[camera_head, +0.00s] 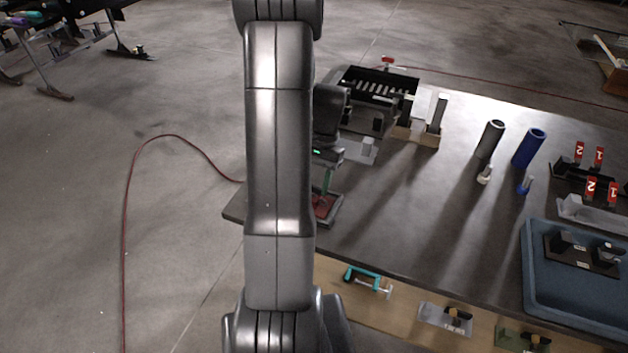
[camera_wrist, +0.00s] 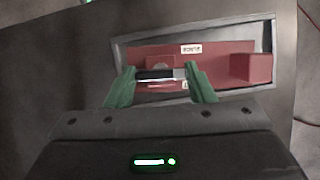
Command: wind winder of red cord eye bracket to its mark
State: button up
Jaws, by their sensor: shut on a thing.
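The red bracket (camera_wrist: 225,60) lies in a grey frame at the table's left edge; in the head view the bracket (camera_head: 321,207) is partly hidden by my arm. A red block stands at its right end, and small white labels sit on its edges. My gripper (camera_wrist: 161,74) has green fingers shut on the winder (camera_wrist: 152,75), a short bar, black on the left and silver on the right, above the red bracket. In the head view my gripper (camera_head: 326,184) points down over the bracket. I cannot make out the cord or the mark.
A black slotted box (camera_head: 378,88) stands behind the gripper. A grey tube (camera_head: 490,139) and a blue tube (camera_head: 528,148) stand further right. A blue tray (camera_head: 560,300) is at the front right. The middle of the table is clear.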

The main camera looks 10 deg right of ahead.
dwell(0.4)
jog(key=o, duration=1)
jog(key=b+v, duration=0.1)
jog(key=v, duration=1.2)
jog(key=shift+w+d+r, duration=0.1)
jog(key=shift+d+r, duration=0.05)
jog(key=shift+r, duration=0.2)
jog(key=p+x, duration=0.1)
jog(key=x, duration=1.3)
jog(key=shift+r, duration=0.1)
